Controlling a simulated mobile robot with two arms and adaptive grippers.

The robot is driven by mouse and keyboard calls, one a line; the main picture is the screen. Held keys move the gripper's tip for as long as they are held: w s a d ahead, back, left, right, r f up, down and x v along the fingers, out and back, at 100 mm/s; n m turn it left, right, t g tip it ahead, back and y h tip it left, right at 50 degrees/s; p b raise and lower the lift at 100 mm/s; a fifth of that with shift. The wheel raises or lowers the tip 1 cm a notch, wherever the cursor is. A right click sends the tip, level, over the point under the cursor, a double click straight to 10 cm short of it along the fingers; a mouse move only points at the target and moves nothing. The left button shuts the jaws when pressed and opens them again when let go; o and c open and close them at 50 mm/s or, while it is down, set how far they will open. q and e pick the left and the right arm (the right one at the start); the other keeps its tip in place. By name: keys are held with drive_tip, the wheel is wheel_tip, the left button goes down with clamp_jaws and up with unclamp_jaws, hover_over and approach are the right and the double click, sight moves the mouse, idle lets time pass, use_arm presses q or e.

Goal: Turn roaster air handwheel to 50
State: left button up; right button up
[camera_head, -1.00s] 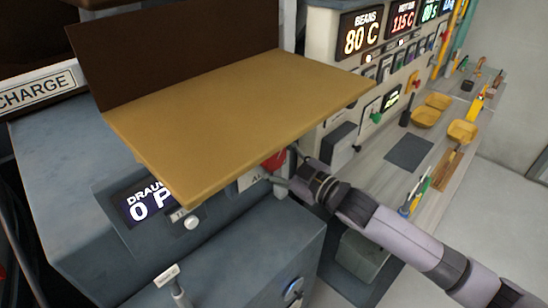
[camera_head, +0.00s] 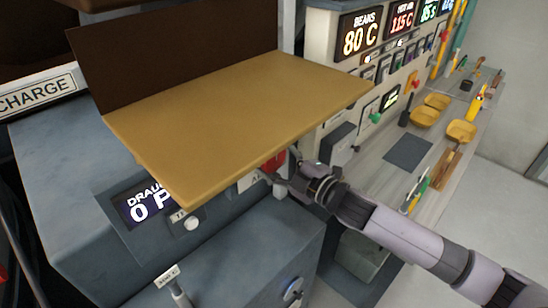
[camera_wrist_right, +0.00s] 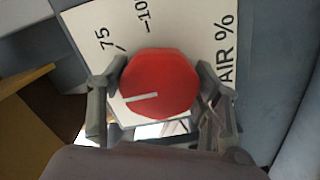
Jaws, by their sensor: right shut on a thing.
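The red roaster air handwheel (camera_wrist_right: 160,84) fills the middle of the right wrist view. Its white pointer line points left and slightly down in that view. Behind it is a white dial plate (camera_wrist_right: 185,28) marked 75, 100 and AIR %; its other marks are hidden. My right gripper (camera_wrist_right: 160,100) has one finger on each side of the handwheel and is shut on it. In the head view the handwheel (camera_head: 273,161) shows as a small red patch, partly hidden by the tan shelf, with my right gripper (camera_head: 279,179) at it. My left gripper is not in view.
The tan shelf (camera_head: 235,115) overhangs the dial. A draught display (camera_head: 148,205) and a white knob (camera_head: 192,223) sit to the left. A grey bench (camera_head: 440,165) with yellow scoops and tools stands at the right.

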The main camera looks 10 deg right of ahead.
idle(0.4)
drive_tip(key=o, duration=1.2)
drive_tip(key=v, duration=1.2)
